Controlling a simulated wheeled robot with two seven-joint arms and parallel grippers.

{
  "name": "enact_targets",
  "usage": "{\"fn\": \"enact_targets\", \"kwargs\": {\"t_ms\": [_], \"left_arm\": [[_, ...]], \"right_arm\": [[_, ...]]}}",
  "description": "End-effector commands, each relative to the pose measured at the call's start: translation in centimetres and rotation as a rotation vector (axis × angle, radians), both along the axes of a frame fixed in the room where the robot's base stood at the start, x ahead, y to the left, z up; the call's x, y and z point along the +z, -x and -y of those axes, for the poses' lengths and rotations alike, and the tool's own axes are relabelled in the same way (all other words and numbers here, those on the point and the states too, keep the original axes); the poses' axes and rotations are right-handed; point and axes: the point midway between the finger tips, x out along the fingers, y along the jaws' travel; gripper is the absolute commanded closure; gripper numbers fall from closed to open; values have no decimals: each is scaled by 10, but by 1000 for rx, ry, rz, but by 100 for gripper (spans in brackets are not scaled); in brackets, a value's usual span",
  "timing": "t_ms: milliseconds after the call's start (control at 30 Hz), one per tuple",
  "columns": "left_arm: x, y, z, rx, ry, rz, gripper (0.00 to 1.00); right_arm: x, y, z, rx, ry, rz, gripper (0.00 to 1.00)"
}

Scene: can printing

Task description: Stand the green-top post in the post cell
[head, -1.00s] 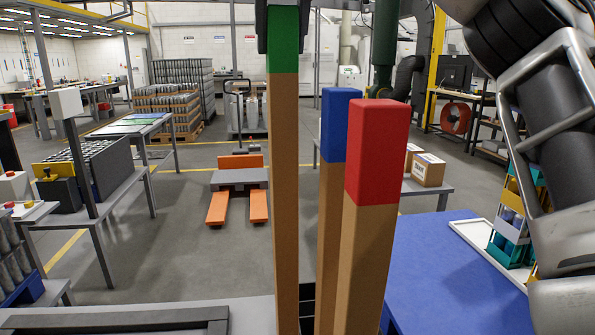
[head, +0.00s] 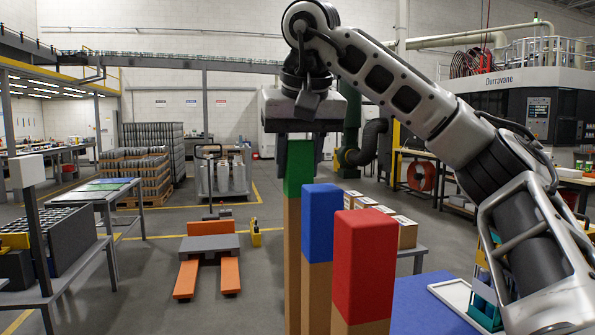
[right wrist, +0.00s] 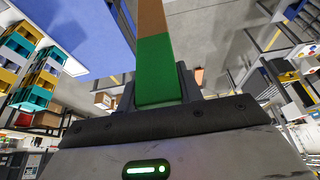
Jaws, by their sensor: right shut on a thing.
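The green-top post (head: 292,225) stands upright in the head view, a tan square post with a green cap, left of the other two. My right gripper (head: 299,152) comes from above and is shut on its green end; the right wrist view shows the green end (right wrist: 157,75) between the fingers. A blue-top post (head: 321,222) and a red-top post (head: 377,265) stand just to its right, nearer to me. The lower ends of all three posts and the post cell are out of view. My left gripper is not in view.
A blue table top (head: 425,300) with a white tray (head: 458,302) and a stack of coloured crates (head: 487,298) is at the right. Boxes (head: 405,232) sit on a table behind the posts. An orange pallet truck (head: 208,255) stands on the open floor at the left.

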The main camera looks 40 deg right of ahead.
Motion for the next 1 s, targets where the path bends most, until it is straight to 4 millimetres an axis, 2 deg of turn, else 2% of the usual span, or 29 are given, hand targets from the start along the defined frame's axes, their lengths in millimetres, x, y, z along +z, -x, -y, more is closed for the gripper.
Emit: {"fn": "enact_targets", "kwargs": {"t_ms": [133,900,933,1000], "left_arm": [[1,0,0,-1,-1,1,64],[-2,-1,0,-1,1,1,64],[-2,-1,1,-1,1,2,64],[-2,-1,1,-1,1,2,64]], "right_arm": [[-14,0,0,0,-1,0,100],[-27,0,0,-1,0,3,100],[-27,0,0,-2,0,2,61],[-27,0,0,-2,0,2,42]]}}
